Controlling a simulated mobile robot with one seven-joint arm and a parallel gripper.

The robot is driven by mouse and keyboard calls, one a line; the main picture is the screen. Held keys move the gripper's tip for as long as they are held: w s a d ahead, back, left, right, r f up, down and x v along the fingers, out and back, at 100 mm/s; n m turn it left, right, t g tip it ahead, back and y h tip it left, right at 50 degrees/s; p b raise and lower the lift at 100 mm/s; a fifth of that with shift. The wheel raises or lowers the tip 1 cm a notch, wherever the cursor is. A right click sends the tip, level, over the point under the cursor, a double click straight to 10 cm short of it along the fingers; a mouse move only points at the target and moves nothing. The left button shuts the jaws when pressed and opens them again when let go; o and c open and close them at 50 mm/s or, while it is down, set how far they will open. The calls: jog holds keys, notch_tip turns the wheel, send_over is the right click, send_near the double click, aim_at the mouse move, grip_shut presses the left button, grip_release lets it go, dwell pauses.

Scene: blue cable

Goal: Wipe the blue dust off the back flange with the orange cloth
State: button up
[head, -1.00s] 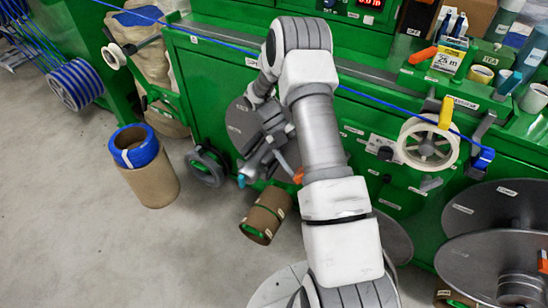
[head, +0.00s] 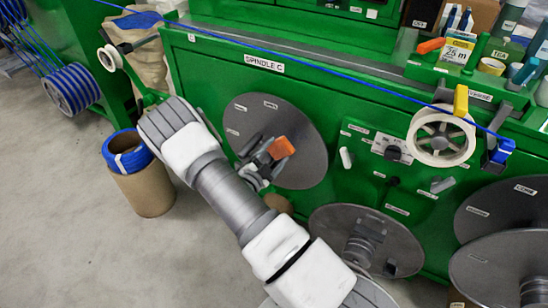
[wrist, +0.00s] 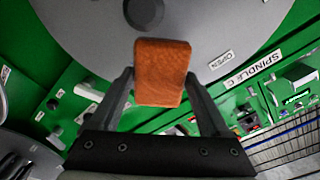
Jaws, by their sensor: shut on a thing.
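My gripper (head: 266,155) is shut on the folded orange cloth (head: 281,148), in front of the large grey disc (head: 306,118) on the green panel under the SPINDLE C label. This disc looks like the back flange. In the wrist view the cloth (wrist: 162,72) sticks out between the two fingers, with the grey disc (wrist: 85,30) behind it. I cannot tell whether the cloth touches the disc. No blue dust can be made out on the visible part; my gripper and the cloth hide some of the disc.
Another grey disc with a hub (head: 330,228) stands lower, near my forearm. A white spool (head: 441,137) sits to the right. The blue cable (head: 330,72) runs across above the panel. A brown drum with a blue coil (head: 140,185) stands at left on open floor.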

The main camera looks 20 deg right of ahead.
jog(key=shift+w+a+f+t, duration=0.1)
jog(key=shift+w+f+t, duration=0.1)
jog(key=shift+t, duration=0.1)
jog(key=shift+w, duration=0.15)
jog(key=shift+b+x, duration=1.15)
jog(key=shift+x, duration=1.7)
jog(key=shift+d, duration=0.25)
jog(key=shift+s+d+p, duration=0.85)
jog(key=shift+s+d, duration=0.3)
jog(key=shift+s, duration=0.3)
jog(key=shift+s+d+p, duration=0.8)
jog(key=shift+s+d, duration=0.4)
jog(key=shift+s, duration=0.3)
jog(key=shift+d+r, duration=0.1)
jog(key=shift+d, duration=0.05)
jog(key=shift+w, duration=0.15)
